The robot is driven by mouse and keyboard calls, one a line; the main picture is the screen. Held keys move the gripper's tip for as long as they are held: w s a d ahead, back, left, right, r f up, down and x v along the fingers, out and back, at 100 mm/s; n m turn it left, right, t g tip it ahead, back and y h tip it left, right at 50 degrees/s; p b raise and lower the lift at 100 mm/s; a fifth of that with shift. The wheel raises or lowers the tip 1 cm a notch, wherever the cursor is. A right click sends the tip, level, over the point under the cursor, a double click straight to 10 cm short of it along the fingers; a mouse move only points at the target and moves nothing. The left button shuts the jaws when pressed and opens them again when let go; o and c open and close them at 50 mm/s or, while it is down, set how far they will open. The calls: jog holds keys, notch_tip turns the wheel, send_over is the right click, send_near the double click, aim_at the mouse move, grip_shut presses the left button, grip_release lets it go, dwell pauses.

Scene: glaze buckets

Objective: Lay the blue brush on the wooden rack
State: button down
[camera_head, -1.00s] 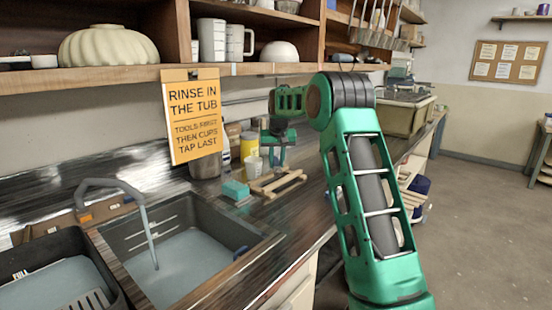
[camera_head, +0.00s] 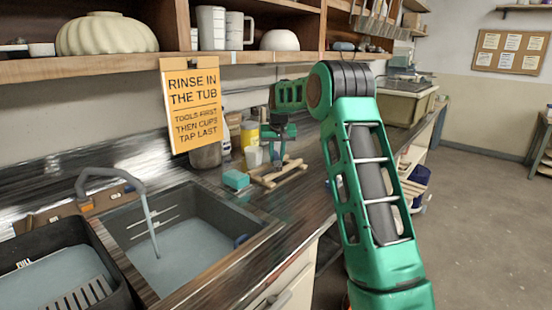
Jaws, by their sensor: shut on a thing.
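The wooden rack (camera_head: 268,182) lies on the dark counter, right of the sink and beside a teal block. My gripper (camera_head: 278,158) is small and far off, pointing down just above the back part of the rack. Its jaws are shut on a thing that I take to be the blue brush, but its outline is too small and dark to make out. I cannot tell whether the held thing touches the rack.
The teal block (camera_head: 236,180) sits left of the rack. A yellow container (camera_head: 249,134) and a pale cup (camera_head: 253,157) stand behind it. The sink (camera_head: 185,250) is at front left, with a dark blue thing (camera_head: 240,241) at its right wall. A shelf (camera_head: 120,66) hangs above.

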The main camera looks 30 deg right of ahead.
jog(key=shift+f, duration=0.3)
jog(key=c, duration=1.4)
grip_release()
jog(key=shift+c, duration=0.2)
jog(key=v, duration=1)
jog(key=s+r+g, duration=0.1)
jog(key=s+r, duration=0.1)
jog(key=s, duration=1)
jog(key=s+a+f+g, duration=0.1)
jog(key=s+a+f, duration=0.2)
jog(key=s, duration=1.1)
jog(key=s+a+f+m+g+y, duration=0.1)
jog(key=s+a+f, duration=0.2)
jog(key=s, duration=1.2)
jog(key=s+a+f+g+y, duration=0.1)
jog(key=s+a+f, duration=0.2)
jog(key=s, duration=1.1)
notch_tip(320, 180, down, 3)
jog(key=shift+s+a+f, duration=0.1)
jog(key=shift+s+a, duration=0.05)
jog(key=shift+a, duration=0.1)
